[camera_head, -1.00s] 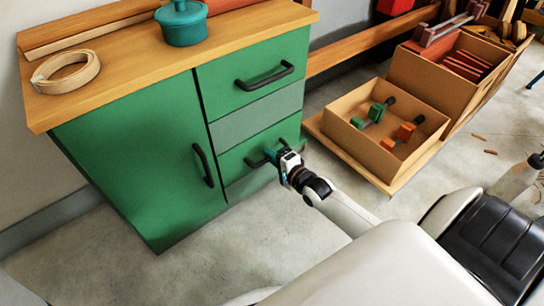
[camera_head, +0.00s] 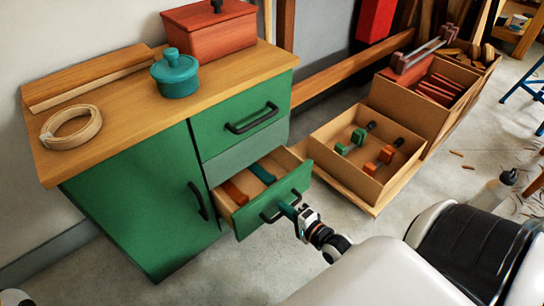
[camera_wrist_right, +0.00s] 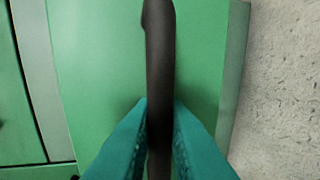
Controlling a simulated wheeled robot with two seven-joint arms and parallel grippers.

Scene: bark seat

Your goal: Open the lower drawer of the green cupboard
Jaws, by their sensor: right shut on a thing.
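The green cupboard (camera_head: 135,185) with a wooden top stands at the left against the wall. Its lower drawer (camera_head: 240,212) is pulled out, and its inside shows a red-brown item (camera_head: 234,192) and a teal item (camera_head: 262,173). My right gripper (camera_head: 290,209) is shut on the black handle (camera_head: 272,215) of the lower drawer. In the right wrist view, the teal fingers (camera_wrist_right: 158,140) close on both sides of the dark handle bar (camera_wrist_right: 158,65). The upper drawer (camera_head: 215,136) is shut. My left gripper is not in view.
A teal pot (camera_head: 176,80), a tape ring (camera_head: 62,128) and a red box (camera_head: 235,38) are on the cupboard top. A cardboard box (camera_head: 330,140) with clamps stands right of the cupboard on a low board. Concrete floor in front of the drawer is clear.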

